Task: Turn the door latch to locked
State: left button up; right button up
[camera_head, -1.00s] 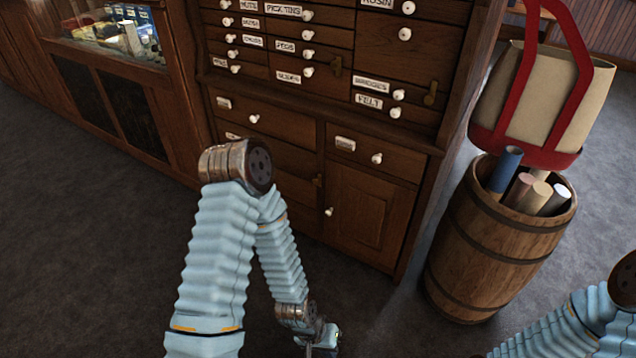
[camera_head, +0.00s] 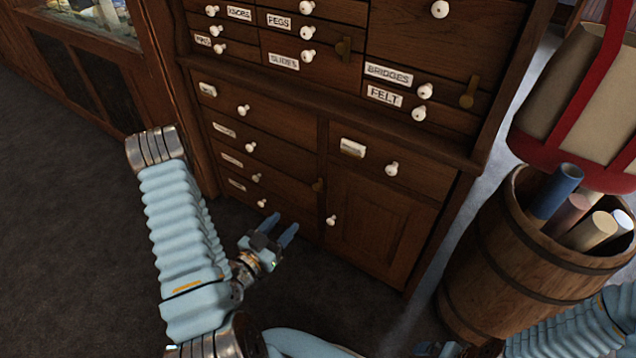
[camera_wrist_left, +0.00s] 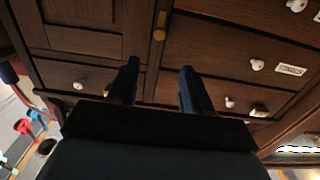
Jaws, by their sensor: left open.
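The wooden cabinet door (camera_head: 378,225) is closed, with a white knob (camera_head: 331,220) at its left edge. A small brass latch (camera_head: 318,184) sits on the frame between this door and the drawers to its left. The brass latch also shows near the top of the left wrist view (camera_wrist_left: 160,26), where it looks roughly upright, in line with the gap between the fingers. My left gripper (camera_head: 279,228) is open and empty, in front of the lower drawers, below and left of the latch and apart from it. My right gripper is barely visible at the bottom edge; its fingers are unclear.
Several white-knobbed drawers (camera_head: 262,124) fill the cabinet left of the door. Other brass latches (camera_head: 468,92) are higher up. A barrel (camera_head: 500,262) with rolled tubes stands right of the cabinet. A glass-topped case is at far left. Grey carpet (camera_head: 60,200) is clear at left.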

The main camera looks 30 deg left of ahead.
aim_at(315, 188)
pick_arm(q)
jog(key=w, duration=0.9)
jog(key=w+d, duration=0.1)
jog(key=w, duration=0.3)
jog(key=shift+w, duration=0.25)
grip_shut()
